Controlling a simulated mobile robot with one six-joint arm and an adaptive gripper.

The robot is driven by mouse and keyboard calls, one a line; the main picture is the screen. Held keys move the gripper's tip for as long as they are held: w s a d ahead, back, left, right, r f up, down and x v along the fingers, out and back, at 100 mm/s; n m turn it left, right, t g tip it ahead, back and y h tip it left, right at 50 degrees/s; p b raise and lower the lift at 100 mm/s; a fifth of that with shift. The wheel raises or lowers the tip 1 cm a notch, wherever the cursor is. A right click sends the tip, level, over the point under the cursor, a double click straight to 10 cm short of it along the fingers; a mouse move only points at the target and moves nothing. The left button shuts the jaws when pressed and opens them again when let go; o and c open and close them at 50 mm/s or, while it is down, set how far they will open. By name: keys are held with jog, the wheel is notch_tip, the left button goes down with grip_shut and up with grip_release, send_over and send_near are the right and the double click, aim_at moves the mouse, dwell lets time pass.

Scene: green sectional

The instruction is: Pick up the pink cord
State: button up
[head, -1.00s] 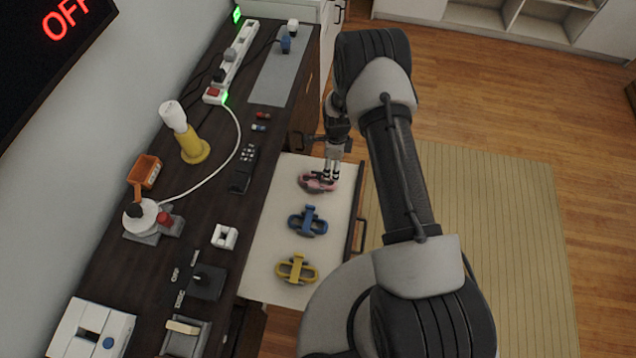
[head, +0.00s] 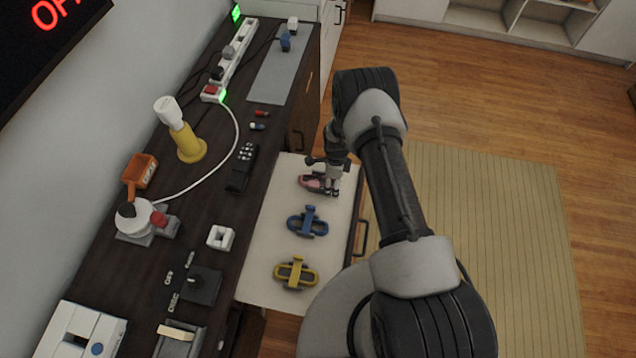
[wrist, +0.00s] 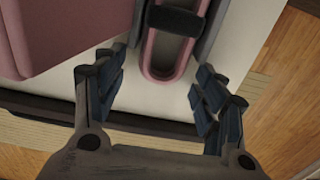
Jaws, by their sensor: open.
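The pink cord (head: 314,182) is a bundled loop lying at the far end of a pale open drawer. In the wrist view the pink cord (wrist: 165,62) shows as a long loop with a dark band across it, between and a little beyond my fingertips. My gripper (head: 333,190) is low over the cord's right end in the head view. In the wrist view my gripper (wrist: 158,75) is open, with one finger on each side of the loop's near end. It partly hides the cord in the head view. I cannot tell whether the fingers touch it.
A blue cord bundle (head: 308,222) and a yellow cord bundle (head: 296,272) lie nearer in the same drawer (head: 262,232). The dark desk (head: 215,190) on the left holds a remote (head: 242,167), a yellow-based lamp (head: 190,150) and a power strip (head: 232,55).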

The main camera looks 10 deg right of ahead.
jog(key=shift+r, duration=0.1)
jog(key=c, duration=1.2)
jog(key=shift+o, duration=0.2)
jog(key=shift+r, duration=0.1)
